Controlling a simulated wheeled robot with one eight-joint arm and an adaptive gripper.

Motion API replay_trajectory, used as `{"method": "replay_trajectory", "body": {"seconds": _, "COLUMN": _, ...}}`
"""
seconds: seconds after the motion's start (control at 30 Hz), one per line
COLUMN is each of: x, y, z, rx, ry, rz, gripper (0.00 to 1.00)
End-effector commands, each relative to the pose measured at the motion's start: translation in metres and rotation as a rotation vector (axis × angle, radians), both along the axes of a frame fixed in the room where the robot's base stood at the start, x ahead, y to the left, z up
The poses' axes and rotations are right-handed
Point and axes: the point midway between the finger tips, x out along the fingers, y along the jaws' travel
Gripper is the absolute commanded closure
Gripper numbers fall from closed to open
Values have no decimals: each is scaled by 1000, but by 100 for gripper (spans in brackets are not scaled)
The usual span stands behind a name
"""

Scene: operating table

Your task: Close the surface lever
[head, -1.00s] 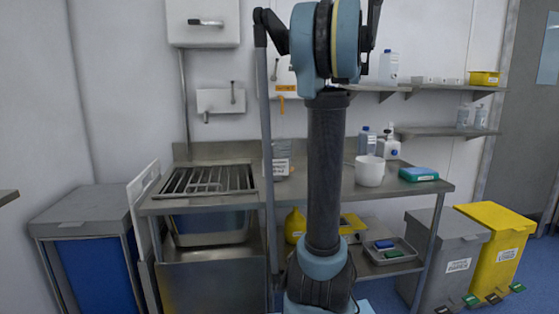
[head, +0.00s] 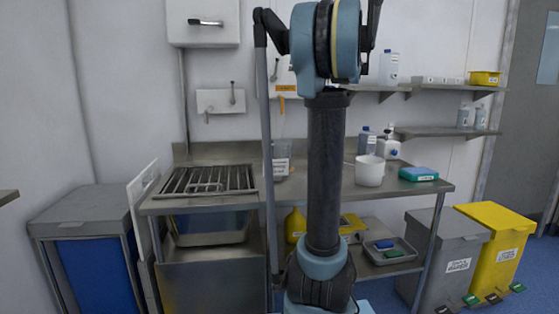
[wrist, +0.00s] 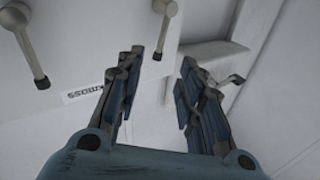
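In the wrist view my gripper (wrist: 161,60) is open, with nothing seen between its fingers. A white wall panel with a partly hidden printed label is behind the left finger. It carries a metal lever (wrist: 30,50) at upper left and another (wrist: 163,28) at the top, just beyond the fingertips. A bent metal handle (wrist: 228,80) shows close by the right finger; contact cannot be told. In the head view a lever (head: 233,92) is on a small white wall panel, and another (head: 274,68) is on a panel partly behind my arm. My gripper is outside that view. Which lever the task names is unclear.
A steel table (head: 325,187) stands against the wall, with a slatted rack (head: 207,180) at left and a white pot (head: 370,171) at right. Wall shelves hold bottles at right. A cabinet (head: 203,22) with a handle is at upper left. Bins stand on both sides.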

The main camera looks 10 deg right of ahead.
Motion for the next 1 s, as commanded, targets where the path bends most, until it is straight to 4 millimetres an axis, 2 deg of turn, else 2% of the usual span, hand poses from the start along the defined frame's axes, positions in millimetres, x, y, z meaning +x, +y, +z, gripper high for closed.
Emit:
{"method": "replay_trajectory", "body": {"seconds": 0.17, "x": 0, "y": 0, "z": 0, "rx": 0, "ry": 0, "rz": 0, "gripper": 65}}
{"method": "replay_trajectory", "body": {"seconds": 0.23, "x": 0, "y": 0, "z": 0, "rx": 0, "ry": 0, "rz": 0, "gripper": 77}}
{"method": "replay_trajectory", "body": {"seconds": 0.33, "x": 0, "y": 0, "z": 0, "rx": 0, "ry": 0, "rz": 0, "gripper": 99}}
{"method": "replay_trajectory", "body": {"seconds": 0.47, "x": 0, "y": -2, "z": 0, "rx": 32, "ry": 21, "rz": 4, "gripper": 100}}
{"method": "replay_trajectory", "body": {"seconds": 0.57, "x": 1, "y": -6, "z": -1, "rx": 119, "ry": 77, "rz": 13, "gripper": 100}}
{"method": "replay_trajectory", "body": {"seconds": 1.0, "x": 7, "y": -36, "z": -6, "rx": 792, "ry": 517, "rz": 87, "gripper": 100}}
